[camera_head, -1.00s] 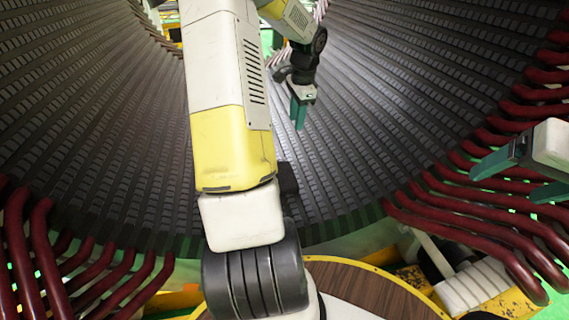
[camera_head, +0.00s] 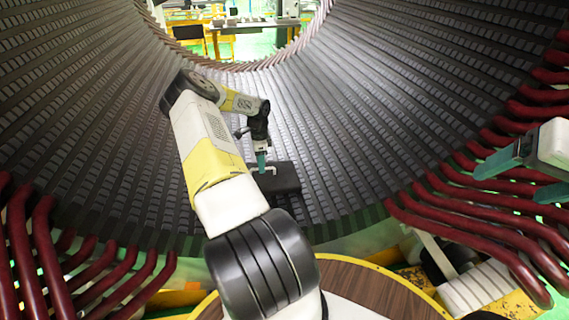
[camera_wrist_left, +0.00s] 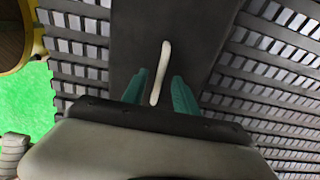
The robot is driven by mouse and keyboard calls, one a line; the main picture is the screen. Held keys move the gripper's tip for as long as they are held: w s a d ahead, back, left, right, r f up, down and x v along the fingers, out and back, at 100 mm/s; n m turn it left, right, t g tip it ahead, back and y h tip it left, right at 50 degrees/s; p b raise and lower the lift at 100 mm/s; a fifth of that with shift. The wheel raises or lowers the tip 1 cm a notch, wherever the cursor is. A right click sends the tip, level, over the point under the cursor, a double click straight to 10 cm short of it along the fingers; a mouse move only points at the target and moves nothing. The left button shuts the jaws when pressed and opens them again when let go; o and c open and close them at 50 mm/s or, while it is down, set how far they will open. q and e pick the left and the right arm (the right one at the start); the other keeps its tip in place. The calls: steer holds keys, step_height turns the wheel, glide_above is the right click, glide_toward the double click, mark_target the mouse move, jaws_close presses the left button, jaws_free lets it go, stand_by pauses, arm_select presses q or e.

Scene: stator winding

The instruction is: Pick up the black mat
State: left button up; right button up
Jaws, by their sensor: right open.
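The black mat (camera_head: 286,179) lies on the ribbed inner wall of the stator, a little below the middle of the head view. In the left wrist view the mat (camera_wrist_left: 205,35) is a dark, flat strip with a thin white handle (camera_wrist_left: 161,70) standing on it. My left gripper (camera_head: 262,166) is at the mat's left part. In the left wrist view its two green fingers (camera_wrist_left: 160,94) are apart, one on each side of the handle, with gaps visible. My right gripper (camera_head: 508,182) is open and empty at the right edge, far from the mat.
The ribbed stator bore (camera_head: 400,90) curves around the mat. Dark red coil ends (camera_head: 470,215) stick out at the lower right, and more (camera_head: 50,250) at the lower left. A round wooden platform (camera_head: 370,290) with a yellow rim lies in front.

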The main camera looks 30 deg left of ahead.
mark_target(263, 175)
arm_select(q)
step_height(263, 175, down, 3)
steer(key=shift+d+f, duration=0.1)
steer(key=shift+c, duration=0.4)
jaws_close()
steer(key=shift+w, duration=0.1)
stand_by(1.0)
